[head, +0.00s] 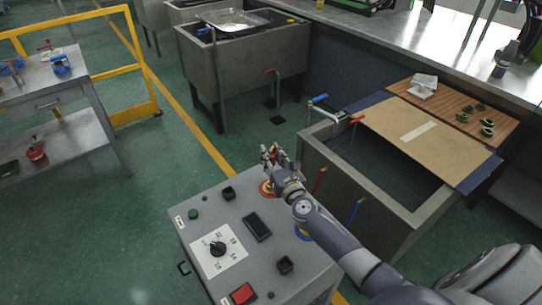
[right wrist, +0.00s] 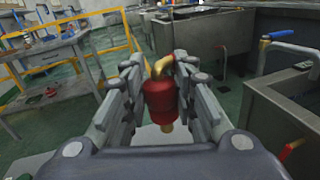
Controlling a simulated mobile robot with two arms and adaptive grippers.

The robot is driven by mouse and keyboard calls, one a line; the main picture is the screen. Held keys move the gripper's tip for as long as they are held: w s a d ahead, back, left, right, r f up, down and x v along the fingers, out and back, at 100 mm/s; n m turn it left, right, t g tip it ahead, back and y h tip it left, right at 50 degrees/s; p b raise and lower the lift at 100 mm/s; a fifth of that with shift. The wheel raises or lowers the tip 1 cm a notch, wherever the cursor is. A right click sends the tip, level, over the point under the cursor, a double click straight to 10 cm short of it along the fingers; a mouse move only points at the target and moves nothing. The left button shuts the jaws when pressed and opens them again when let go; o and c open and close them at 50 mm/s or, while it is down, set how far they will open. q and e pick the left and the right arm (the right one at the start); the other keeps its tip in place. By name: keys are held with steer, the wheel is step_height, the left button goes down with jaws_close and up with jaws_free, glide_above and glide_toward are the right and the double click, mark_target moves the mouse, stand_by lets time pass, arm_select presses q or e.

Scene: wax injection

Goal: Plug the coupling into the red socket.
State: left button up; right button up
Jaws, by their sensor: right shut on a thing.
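The coupling (right wrist: 160,101) is a red cylinder with a brass elbow on top and a brass end pointing down. In the right wrist view it stands about upright between the two fingers of my right gripper (right wrist: 160,88), which is shut on it. In the head view my right gripper (head: 272,158) is over the far right edge of the grey machine. The red socket (head: 265,188), a red disc with yellow around it, lies on the machine's top just below the gripper and is partly hidden by it. I cannot tell whether the coupling touches the socket. My left gripper is not in view.
The grey machine (head: 185,235) carries a dial, a dark display, a red switch and black knobs. A blue and yellow socket (head: 302,233) is partly behind my right arm. A grey sink tank (head: 420,212) with red and blue-handled taps stands close on the right.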

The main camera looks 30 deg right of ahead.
step_height(320, 180, down, 6)
steer(key=b, duration=0.5)
steer(key=shift+r+b, duration=0.1)
steer(key=shift+b, duration=0.3)
jaws_close()
steer(key=shift+w+m+h+p, duration=0.1)
steer(key=shift+m+h+p, duration=0.3)
steer(key=shift+h, duration=0.4)
steer(key=shift+f+b, duration=1.85)
steer(key=shift+b, duration=0.2)
steer(key=o, duration=1.2)
jaws_free()
steer(key=shift+c, duration=0.2)
